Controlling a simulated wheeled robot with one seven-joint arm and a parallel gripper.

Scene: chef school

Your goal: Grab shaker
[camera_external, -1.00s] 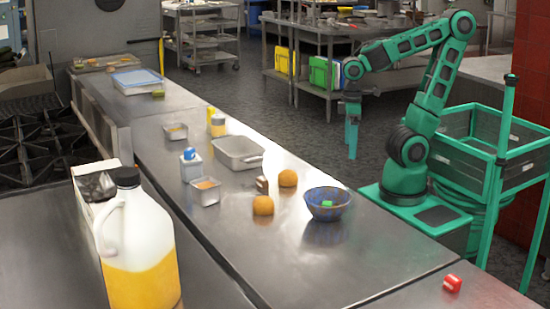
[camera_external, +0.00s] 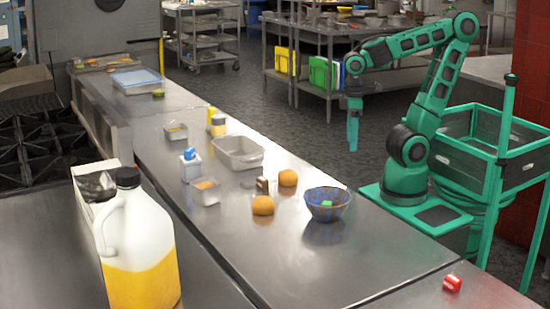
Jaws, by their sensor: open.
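My gripper (camera_external: 353,146) hangs pointing down beyond the counter's right edge, high and well to the right of that object, touching nothing. Its fingers look like one narrow green shape from this side; it is open and empty.
Near the object are the orange items (camera_external: 263,206) (camera_external: 288,178), a blue bowl (camera_external: 319,211), a metal tray (camera_external: 237,158), a small container (camera_external: 205,195) and a blue-capped bottle (camera_external: 189,156). A large jug (camera_external: 140,252) stands in front.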

